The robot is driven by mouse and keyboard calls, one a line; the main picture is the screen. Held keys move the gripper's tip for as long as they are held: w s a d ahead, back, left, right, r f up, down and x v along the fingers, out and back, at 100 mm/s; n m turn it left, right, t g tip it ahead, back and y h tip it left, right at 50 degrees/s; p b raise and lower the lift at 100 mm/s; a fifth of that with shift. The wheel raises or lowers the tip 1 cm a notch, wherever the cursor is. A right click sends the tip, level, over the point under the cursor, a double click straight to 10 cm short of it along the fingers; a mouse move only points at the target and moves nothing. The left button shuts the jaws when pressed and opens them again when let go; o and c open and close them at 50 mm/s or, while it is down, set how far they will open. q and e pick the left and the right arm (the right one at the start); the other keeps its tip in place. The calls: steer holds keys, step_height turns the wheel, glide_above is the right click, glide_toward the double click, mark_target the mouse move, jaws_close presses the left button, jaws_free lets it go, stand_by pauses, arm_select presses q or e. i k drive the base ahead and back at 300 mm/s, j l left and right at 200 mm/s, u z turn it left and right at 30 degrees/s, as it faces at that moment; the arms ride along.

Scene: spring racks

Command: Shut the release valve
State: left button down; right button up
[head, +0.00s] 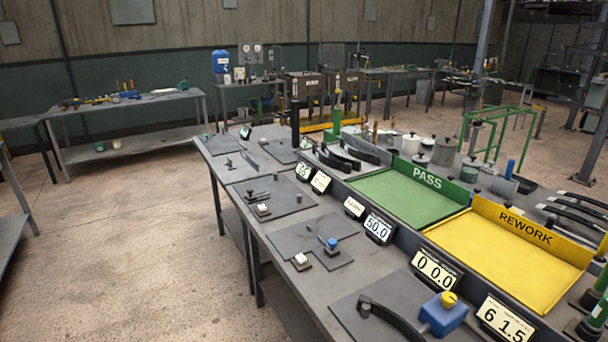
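I cannot tell for sure which part is the release valve. A blue block with a yellow knob on top (444,313) sits at the near right of the bench, beside a dark curved bar (392,316). A small blue knob on a dark base (332,246) stands further back on a dark mat. Whether either knob is open or shut does not show. Neither of my grippers is in view.
The long grey bench (277,232) carries dark mats and several number displays (436,269). A green PASS tray (400,201) and a yellow REWORK tray (500,262) lie behind them. Weights and dark springs stand beyond. The floor (130,240) left of the bench is clear.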

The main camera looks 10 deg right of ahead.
mark_target(448, 299)
steer(key=z, duration=1.25)
